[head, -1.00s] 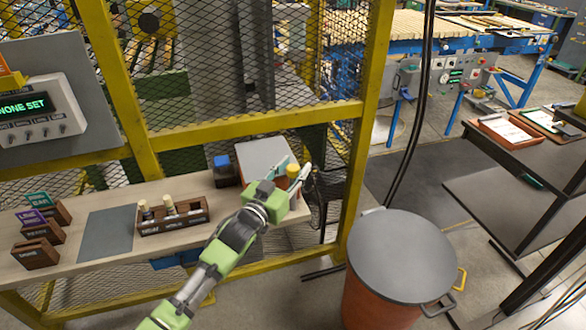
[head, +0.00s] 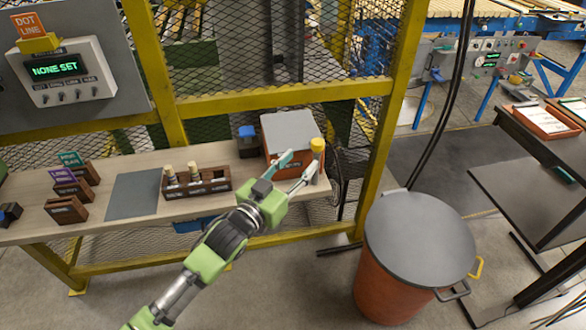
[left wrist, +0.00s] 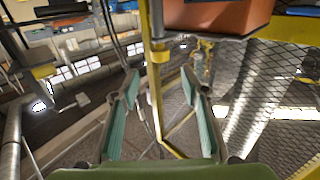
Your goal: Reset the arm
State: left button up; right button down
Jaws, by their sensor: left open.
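My left gripper (head: 297,173) is green with teal finger pads. It is open in front of the right end of the wooden bench (head: 130,224). It also shows in the left wrist view (left wrist: 157,95), with its fingers apart and nothing between them. In the head view its fingertips overlap the orange-brown box with the grey lid (head: 290,130) and come close to a yellow-capped item (head: 317,146). I cannot tell whether they touch. My right gripper is in neither view.
A wooden rack (head: 205,184) with turned pieces, a grey mat (head: 133,194) and small labelled holders (head: 68,210) stand on the bench. A lidded bin (head: 415,240) stands on the floor to the right. A yellow mesh fence (head: 390,110) runs behind the bench.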

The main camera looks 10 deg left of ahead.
pick_arm(q)
jog(key=shift+v, duration=1)
